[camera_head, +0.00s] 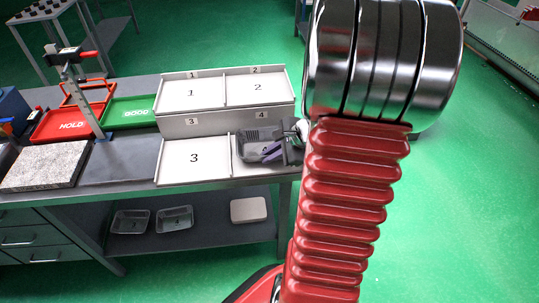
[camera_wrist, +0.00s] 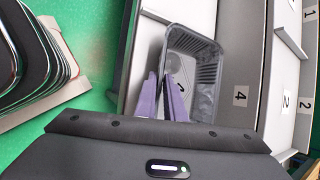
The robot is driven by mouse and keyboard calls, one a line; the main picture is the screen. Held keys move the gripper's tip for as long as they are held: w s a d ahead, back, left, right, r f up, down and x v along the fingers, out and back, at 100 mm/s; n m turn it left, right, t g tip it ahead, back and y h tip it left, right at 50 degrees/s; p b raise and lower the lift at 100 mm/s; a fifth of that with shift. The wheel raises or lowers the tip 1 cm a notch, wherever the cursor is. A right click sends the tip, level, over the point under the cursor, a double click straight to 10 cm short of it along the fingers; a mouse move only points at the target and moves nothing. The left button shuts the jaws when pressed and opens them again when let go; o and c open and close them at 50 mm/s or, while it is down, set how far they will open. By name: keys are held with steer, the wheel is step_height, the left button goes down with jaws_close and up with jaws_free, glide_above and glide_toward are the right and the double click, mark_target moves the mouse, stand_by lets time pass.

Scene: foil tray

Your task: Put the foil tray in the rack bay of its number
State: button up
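The foil tray (camera_head: 256,137) is grey and ribbed, over the lower right rack bay, the one below label 4. In the wrist view the tray (camera_wrist: 208,75) is beside label 4 (camera_wrist: 240,96). A dark digit on its floor is partly hidden by a finger, so I cannot read it. My gripper (camera_head: 270,150) has purple fingers, which stand close together across one tray wall in the wrist view (camera_wrist: 161,80). It looks shut on that wall. I cannot tell whether the tray touches the bay floor. The white rack (camera_head: 225,124) has bays 1, 2 and 3 empty.
Red (camera_head: 68,125) and green (camera_head: 128,112) trays, a clamp stand and a stone slab (camera_head: 45,165) are left of the rack. The lower shelf holds two foil trays (camera_head: 131,221) (camera_head: 174,218) and a white block (camera_head: 248,210). My arm hides the bench's right side.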

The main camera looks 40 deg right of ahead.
steer(key=shift+o, duration=1.3)
steer(key=v, duration=1.2)
steer(key=shift+r, duration=0.15)
steer(key=s+a+r+n+h, duration=0.1)
steer(key=a+r+n, duration=0.2)
steer(key=a+n, duration=0.9)
steer(key=s+a+r+n+g+h, duration=0.1)
steer(key=a+r+n, duration=0.3)
steer(key=a+n, duration=0.7)
steer(key=s+a, duration=0.1)
steer(key=a, duration=0.5)
steer(key=shift+r+n, duration=0.35)
steer(key=shift+n, duration=0.05)
